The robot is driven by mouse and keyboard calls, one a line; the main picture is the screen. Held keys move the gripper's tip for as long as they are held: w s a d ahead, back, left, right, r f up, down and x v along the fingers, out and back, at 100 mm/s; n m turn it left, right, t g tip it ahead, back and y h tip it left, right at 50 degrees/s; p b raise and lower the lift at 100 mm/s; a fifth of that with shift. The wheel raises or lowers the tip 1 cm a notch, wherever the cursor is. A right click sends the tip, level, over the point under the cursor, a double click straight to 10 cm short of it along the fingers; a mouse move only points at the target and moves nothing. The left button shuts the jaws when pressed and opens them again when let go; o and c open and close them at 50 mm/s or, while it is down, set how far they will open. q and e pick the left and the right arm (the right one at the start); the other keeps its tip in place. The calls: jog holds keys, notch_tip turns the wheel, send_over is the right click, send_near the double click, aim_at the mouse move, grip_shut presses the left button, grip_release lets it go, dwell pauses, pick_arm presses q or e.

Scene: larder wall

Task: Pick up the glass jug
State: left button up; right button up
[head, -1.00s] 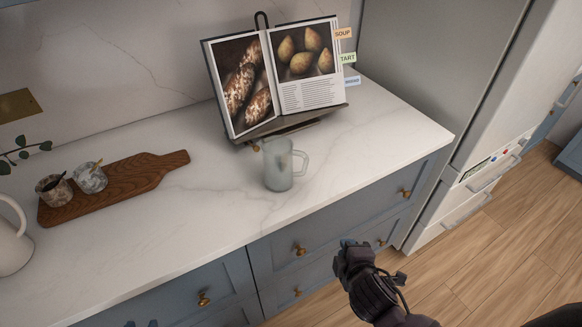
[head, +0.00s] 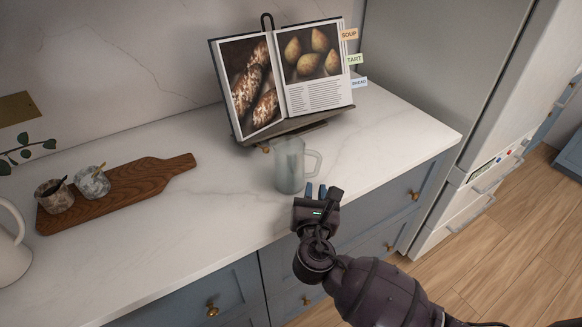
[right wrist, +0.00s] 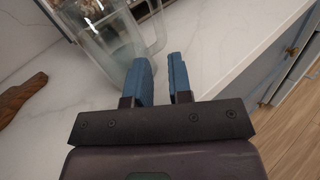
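The glass jug (head: 289,168) stands upright on the counter in front of the book stand, with its handle to the right in the head view. It also shows at the top of the right wrist view (right wrist: 112,45). My right gripper (head: 316,191) is just in front of the jug, at the counter's front edge. In the right wrist view its two blue fingers (right wrist: 160,80) are apart with nothing between them, a little short of the jug's handle side. Whether a finger touches the jug is unclear. My left gripper is out of view.
An open cookbook (head: 315,95) on a stand is behind the jug. A wooden board (head: 150,182) with two small stone pots (head: 93,182) lies to the left, beside a white pitcher (head: 12,245). The counter (head: 215,210) between board and jug is clear.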

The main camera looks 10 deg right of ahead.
aim_at(316, 173)
jog(key=shift+x, duration=3.1)
jog(key=shift+d, duration=0.1)
jog(key=shift+c, duration=0.3)
grip_shut()
